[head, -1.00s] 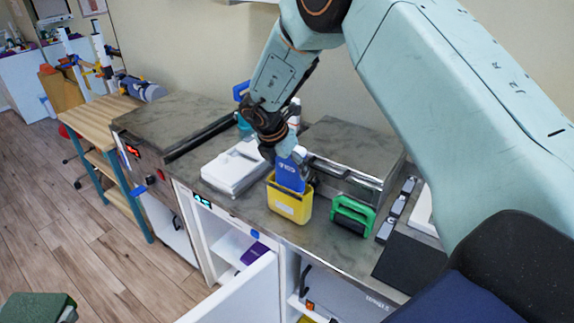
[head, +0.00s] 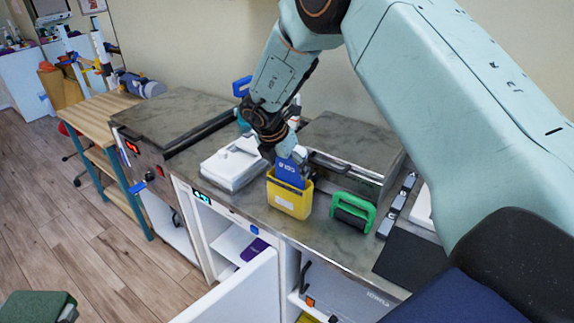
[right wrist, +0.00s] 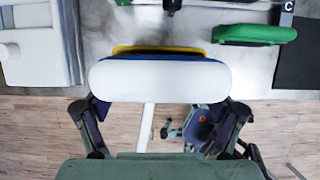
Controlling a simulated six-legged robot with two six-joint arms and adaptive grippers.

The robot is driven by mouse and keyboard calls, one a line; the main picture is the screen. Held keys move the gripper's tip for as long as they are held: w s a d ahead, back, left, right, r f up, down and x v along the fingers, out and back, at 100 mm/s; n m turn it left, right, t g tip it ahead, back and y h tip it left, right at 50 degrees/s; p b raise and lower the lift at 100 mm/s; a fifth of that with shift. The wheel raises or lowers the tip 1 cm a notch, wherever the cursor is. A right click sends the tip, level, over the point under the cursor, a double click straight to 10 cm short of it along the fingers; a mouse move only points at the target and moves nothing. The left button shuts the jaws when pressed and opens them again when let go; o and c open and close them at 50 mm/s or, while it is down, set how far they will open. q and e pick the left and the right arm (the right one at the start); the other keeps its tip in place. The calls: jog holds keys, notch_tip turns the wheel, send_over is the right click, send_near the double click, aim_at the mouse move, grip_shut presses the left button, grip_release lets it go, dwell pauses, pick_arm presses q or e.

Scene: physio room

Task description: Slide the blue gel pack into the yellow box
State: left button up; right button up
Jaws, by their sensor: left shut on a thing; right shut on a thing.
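The yellow box (head: 290,201) stands upright on the counter near its front edge. The blue gel pack (head: 289,172) is upright with its lower part inside the box's open top; its upper part sticks out above the rim. My right gripper (head: 288,158) is above the box, shut on the top of the pack. In the right wrist view, its two dark fingers flank a white rounded end (right wrist: 160,82); a thin blue edge of the pack and the yellow rim (right wrist: 160,48) show just behind. The pack's lower end is hidden in the box. I see no left gripper.
A white box (head: 232,165) lies left of the yellow box. A green-framed object (head: 352,213) stands close on its right. A raised grey unit with a rail is behind. Below, a white cabinet door (head: 240,290) hangs open. A dark mat (head: 410,256) lies further right.

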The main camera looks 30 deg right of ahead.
pick_arm(q)
jog(key=shift+f, duration=0.25)
pick_arm(e)
jog(key=shift+f, duration=0.35)
jog(key=o, duration=1.3)
pick_arm(q)
jog(key=shift+r+p, duration=3.25)
jog(key=shift+r, duration=0.25)
pick_arm(e)
jog(key=shift+r, duration=4.55)
